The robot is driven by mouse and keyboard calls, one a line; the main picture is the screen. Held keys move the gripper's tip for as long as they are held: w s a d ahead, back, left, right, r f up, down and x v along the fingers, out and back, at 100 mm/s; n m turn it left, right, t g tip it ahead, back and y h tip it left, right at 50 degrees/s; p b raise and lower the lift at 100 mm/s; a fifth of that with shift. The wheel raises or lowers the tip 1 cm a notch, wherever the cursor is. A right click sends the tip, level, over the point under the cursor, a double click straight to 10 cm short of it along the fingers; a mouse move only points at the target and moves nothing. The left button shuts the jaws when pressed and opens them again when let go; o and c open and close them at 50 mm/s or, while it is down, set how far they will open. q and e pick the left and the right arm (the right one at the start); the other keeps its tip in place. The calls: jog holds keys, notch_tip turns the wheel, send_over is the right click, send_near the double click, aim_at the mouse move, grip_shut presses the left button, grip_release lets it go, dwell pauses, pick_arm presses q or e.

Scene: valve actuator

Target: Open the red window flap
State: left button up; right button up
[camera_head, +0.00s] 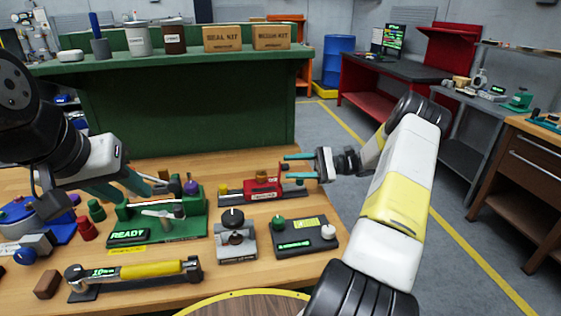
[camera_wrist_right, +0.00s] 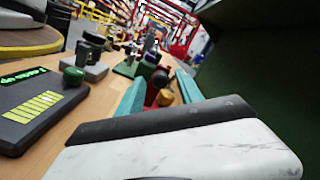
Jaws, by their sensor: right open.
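A red block (camera_head: 262,188) with a small brownish-orange knob (camera_head: 262,178) sits on a dark rail fixture at the middle back of the bench; I cannot clearly make out its window flap. My right gripper (camera_head: 301,166) is open, its teal fingers pointing left at the fixture's right end. In the right wrist view, the red part (camera_wrist_right: 155,86) and the orange knob (camera_wrist_right: 165,98) show beyond and between the spread fingers (camera_wrist_right: 160,95). I cannot tell whether they touch. My left gripper (camera_head: 128,188) hangs over the left side by the green READY fixture (camera_head: 185,228); its fingertips are partly hard to separate.
In front stand a grey block with a black knob (camera_head: 234,240) and a dark panel with green and white knobs (camera_head: 303,237). A yellow-handled tool (camera_head: 150,270) lies at front left. A green shelf wall (camera_head: 190,105) closes the back. Small bare wood patches lie between fixtures.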

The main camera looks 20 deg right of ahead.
jog(key=d, duration=0.7)
jog(key=shift+s+d+f, duration=0.2)
jog(key=shift+d+f, duration=0.15)
jog(key=shift+f, duration=0.05)
jog(key=shift+s, duration=0.1)
